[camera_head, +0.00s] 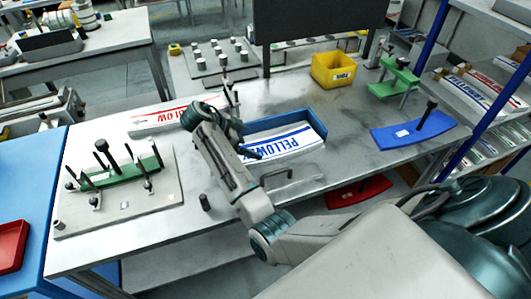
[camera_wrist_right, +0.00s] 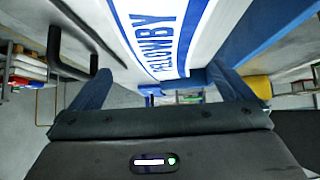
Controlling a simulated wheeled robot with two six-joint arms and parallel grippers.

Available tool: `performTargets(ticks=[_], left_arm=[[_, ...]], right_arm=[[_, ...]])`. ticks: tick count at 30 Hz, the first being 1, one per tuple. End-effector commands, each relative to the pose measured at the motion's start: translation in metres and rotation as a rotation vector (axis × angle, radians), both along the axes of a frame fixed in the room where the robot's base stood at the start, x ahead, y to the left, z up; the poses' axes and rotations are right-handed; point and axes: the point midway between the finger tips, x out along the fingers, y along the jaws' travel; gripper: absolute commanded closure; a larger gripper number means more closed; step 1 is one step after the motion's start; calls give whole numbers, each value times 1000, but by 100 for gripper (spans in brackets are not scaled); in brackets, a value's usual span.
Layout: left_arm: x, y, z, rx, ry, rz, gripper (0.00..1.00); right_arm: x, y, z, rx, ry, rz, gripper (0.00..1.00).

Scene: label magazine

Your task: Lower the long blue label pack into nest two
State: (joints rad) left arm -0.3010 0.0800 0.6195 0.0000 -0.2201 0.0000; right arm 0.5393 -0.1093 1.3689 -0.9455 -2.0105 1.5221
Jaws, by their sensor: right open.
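The long white label pack with blue lettering (camera_head: 290,142) lies in an open blue tray (camera_head: 318,130) at the middle of the table. In the right wrist view the pack (camera_wrist_right: 165,35) fills the top, its lettering running lengthwise. My right gripper (camera_head: 246,152) is at the pack's left end in the head view; my own arm hides part of that end. In the wrist view its two fingers (camera_wrist_right: 165,85) are spread wide, with nothing held between them. I cannot tell which holder is nest two. My left gripper is not in view.
A red-lettered pack (camera_head: 165,116) lies left of my arm. A green fixture with dark posts (camera_head: 120,175) stands at the table's left. A yellow bin (camera_head: 333,72), green stand (camera_head: 395,78) and blue curved plate (camera_head: 412,131) stand right. A bent handle (camera_head: 290,178) is near the front edge.

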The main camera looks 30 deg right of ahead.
Motion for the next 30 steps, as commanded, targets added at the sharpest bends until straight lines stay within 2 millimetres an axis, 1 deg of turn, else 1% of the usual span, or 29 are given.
performTargets(ticks=[1,8,14,16,19,25,29,30], left_arm=[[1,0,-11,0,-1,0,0],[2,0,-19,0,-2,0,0],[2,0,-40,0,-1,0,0],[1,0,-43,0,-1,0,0],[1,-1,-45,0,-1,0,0],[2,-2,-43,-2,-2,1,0],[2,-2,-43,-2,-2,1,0],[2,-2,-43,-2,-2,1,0]], right_arm=[[-2,-6,-11,-2,-1,-1,0],[-5,-17,-21,-1,0,0,0],[-13,-34,-43,-1,0,0,0],[-14,-42,-49,-3,1,0,0],[-16,-47,-53,0,-1,1,0],[-16,-47,-52,0,0,1,0],[-16,-47,-52,0,-1,1,26],[-16,-47,-52,0,-1,1,33]])
